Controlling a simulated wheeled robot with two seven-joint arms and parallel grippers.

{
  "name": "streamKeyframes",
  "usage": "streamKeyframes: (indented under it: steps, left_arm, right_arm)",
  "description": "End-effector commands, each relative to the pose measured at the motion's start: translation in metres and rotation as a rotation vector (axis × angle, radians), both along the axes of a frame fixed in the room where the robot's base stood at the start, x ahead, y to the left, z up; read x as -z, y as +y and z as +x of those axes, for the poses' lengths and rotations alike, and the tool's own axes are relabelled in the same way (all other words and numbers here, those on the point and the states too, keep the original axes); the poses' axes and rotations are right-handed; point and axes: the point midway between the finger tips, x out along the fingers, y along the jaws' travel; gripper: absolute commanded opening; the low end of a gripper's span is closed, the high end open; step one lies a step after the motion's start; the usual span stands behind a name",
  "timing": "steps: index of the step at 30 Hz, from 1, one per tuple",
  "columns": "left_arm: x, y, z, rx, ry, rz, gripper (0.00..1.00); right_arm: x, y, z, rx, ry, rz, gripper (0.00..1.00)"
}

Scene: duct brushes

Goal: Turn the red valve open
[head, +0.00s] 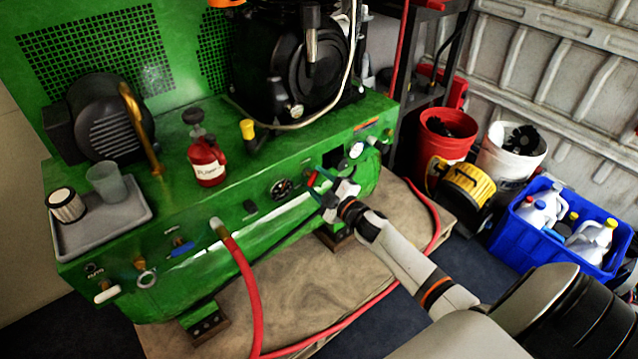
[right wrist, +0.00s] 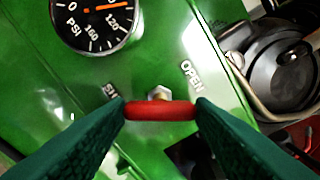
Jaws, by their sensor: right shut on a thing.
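The red valve handle (right wrist: 160,110) sits on the green machine's front panel, with a metal nut behind it. In the right wrist view it lies level between the two dark green fingertips. The word OPEN is printed to its upper right, and another label, partly hidden, is to its left. My right gripper (right wrist: 161,112) is shut on the red handle, a finger at each end. In the head view the right gripper (head: 331,190) is at the right part of the green machine (head: 110,245), and hides most of the valve. My left gripper is not in view.
A pressure gauge (right wrist: 93,18) is beside the valve. A blue valve (head: 183,246) and a red hose (head: 240,265) are further left on the panel. A red bottle (head: 206,160) stands on top. Buckets and a blue crate (head: 545,252) are at right.

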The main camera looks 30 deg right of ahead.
Motion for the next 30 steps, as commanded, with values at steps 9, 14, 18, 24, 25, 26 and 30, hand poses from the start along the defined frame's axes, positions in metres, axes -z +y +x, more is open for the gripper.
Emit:
streamKeyframes:
  steps: [9,14,18,24,25,26,30]
  left_arm:
    - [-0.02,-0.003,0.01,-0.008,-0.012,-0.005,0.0]
    - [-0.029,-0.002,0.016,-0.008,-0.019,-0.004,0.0]
    - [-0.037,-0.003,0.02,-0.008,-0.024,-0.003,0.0]
    - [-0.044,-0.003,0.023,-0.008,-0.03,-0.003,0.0]
    - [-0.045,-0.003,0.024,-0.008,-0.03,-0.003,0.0]
    - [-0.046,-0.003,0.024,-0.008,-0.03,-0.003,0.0]
    - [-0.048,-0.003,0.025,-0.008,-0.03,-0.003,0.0]
  right_arm:
    - [0.001,0.0,0.0,-0.001,-0.023,-0.29,0.26]
    - [0.001,0.0,0.0,-0.001,-0.032,-0.411,0.26]
    - [0.001,0.0,0.0,-0.001,-0.038,-0.494,0.26]
    - [0.001,0.0,0.0,-0.001,-0.044,-0.569,0.26]
    - [0.001,0.0,0.0,-0.001,-0.044,-0.577,0.26]
    - [0.001,0.0,0.0,-0.001,-0.045,-0.584,0.26]
    - [0.001,0.0,0.0,-0.001,-0.045,-0.603,0.26]
